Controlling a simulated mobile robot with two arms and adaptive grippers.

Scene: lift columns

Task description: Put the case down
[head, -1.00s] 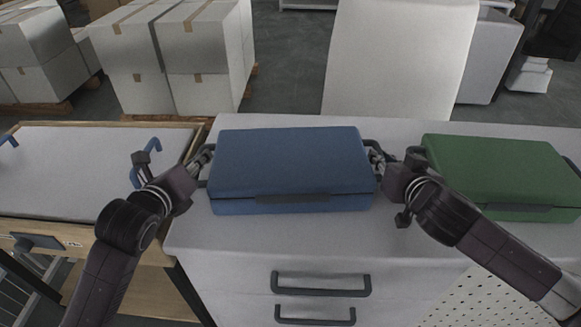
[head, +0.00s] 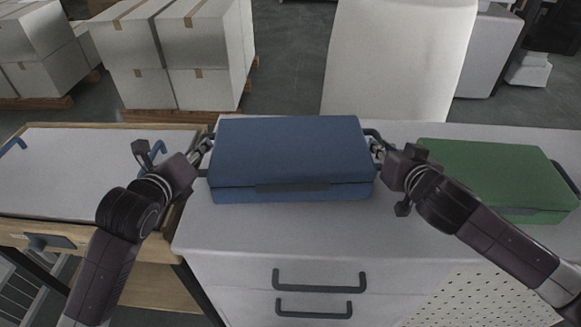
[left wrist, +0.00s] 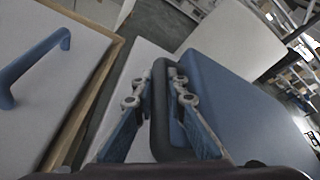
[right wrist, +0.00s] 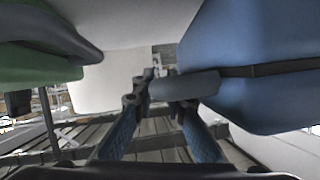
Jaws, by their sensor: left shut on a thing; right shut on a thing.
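The blue case (head: 290,150) is level over the white drawer cabinet's top, between my two grippers; whether it touches the top I cannot tell. It also shows in the left wrist view (left wrist: 235,95) and in the right wrist view (right wrist: 260,45). My left gripper (head: 207,146) is shut on the dark handle at the case's left end, seen between its fingers in the left wrist view (left wrist: 160,110). My right gripper (head: 376,150) is shut on the handle at the right end, which shows in the right wrist view (right wrist: 185,87).
A green case (head: 490,175) stands on the cabinet top (head: 250,235) close to the right of my right gripper. A wooden-framed table with a white lid and blue handles (head: 80,170) adjoins at the left. White boxes (head: 170,55) and a white panel (head: 400,60) stand behind.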

